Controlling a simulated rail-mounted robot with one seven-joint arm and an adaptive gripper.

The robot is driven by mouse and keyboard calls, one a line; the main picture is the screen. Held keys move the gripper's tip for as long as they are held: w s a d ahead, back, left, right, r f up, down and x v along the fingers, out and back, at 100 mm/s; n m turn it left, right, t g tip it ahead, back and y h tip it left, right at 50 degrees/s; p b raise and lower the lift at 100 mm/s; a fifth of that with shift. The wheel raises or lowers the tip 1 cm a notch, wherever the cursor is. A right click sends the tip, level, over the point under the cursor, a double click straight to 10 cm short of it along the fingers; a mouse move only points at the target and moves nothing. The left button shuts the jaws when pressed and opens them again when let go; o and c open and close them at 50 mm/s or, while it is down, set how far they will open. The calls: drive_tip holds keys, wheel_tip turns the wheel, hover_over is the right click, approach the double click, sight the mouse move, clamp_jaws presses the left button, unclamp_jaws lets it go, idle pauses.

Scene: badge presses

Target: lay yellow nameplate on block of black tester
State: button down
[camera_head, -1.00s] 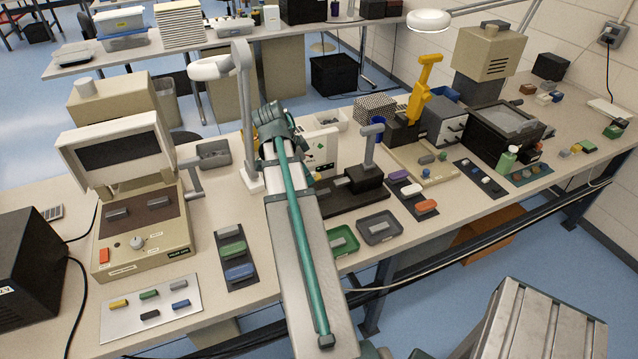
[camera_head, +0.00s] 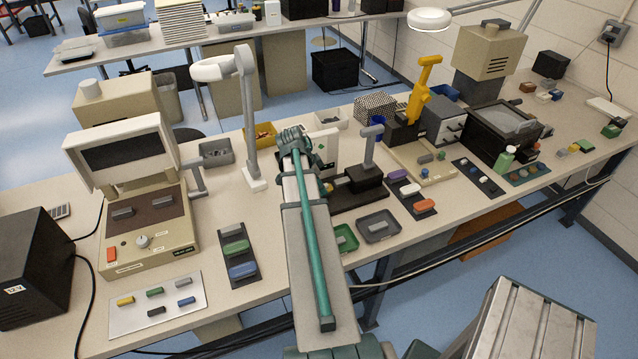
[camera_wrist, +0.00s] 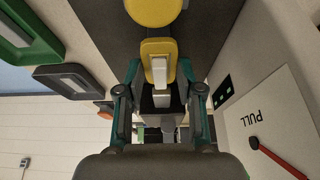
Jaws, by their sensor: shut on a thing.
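In the wrist view the yellow nameplate (camera_wrist: 149,48) is between the fingertips of my gripper (camera_wrist: 160,72), which is shut on it. A pale block shows at the plate's lower edge; I cannot tell whether they touch. The black tester (camera_head: 362,197), with a dark base and grey lever, stands just right of my gripper (camera_head: 294,143) in the head view. Its dark base (camera_wrist: 215,25) lies behind the nameplate in the wrist view, with a round yellow part (camera_wrist: 153,10) at the top. My arm hides the nameplate in the head view.
A white panel marked PULL (camera_wrist: 275,110) with a red handle stands close beside my gripper. A green tray (camera_head: 355,247) and a grey tray (camera_head: 396,232) lie in front of the tester. A white lamp (camera_head: 246,110) stands to the left.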

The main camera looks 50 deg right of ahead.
drive_tip(key=shift+f, duration=0.2)
drive_tip(key=shift+f, duration=0.1)
drive_tip(key=c, duration=0.7)
unclamp_jaws()
drive_tip(key=shift+c, duration=0.2)
drive_tip(key=b+v, duration=0.2)
drive_tip(key=v, duration=1)
drive_tip(key=shift+r+b, duration=0.25)
drive_tip(key=shift+b, duration=0.05)
drive_tip(key=shift+w, duration=0.1)
